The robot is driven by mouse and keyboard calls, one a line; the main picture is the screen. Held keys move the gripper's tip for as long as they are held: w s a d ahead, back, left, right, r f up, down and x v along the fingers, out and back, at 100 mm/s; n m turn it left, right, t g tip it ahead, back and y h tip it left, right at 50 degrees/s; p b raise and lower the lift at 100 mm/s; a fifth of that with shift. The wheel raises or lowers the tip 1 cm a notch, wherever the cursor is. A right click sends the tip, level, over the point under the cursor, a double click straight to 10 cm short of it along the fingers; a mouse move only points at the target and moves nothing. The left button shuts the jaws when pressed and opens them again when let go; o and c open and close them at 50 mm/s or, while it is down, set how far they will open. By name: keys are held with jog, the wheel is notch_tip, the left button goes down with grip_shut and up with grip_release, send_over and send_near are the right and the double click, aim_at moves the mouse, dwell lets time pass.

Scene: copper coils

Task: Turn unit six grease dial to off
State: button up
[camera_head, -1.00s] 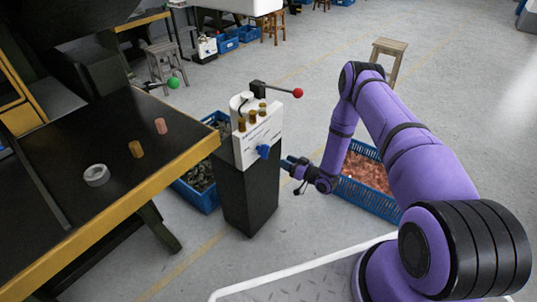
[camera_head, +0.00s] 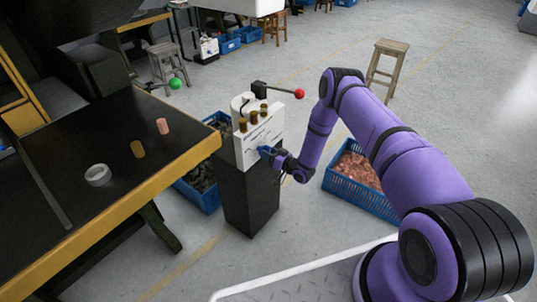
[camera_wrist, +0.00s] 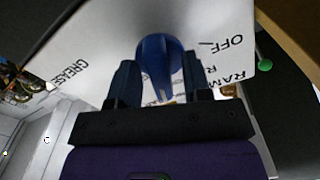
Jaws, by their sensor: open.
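The blue grease dial (camera_wrist: 158,62) sits on the white face of the grease unit (camera_head: 262,131), which stands on a black pedestal (camera_head: 250,198). In the wrist view the face carries the printed words "GREASE", "OFF" and what looks like "RAM". The dial's raised grip lies between the two fingers of my gripper (camera_wrist: 158,85); the fingers are apart, one on each side of it. I cannot tell whether either finger touches it.
A lever with a red ball (camera_head: 299,94) sticks out above the unit. A dark bench (camera_head: 60,215) with a yellow edge is at left. Blue crates stand behind the pedestal and at right, the right one (camera_head: 350,191) holding copper pieces. A stool (camera_head: 388,60) is farther back.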

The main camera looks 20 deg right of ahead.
jog(key=shift+c, duration=0.3)
grip_shut()
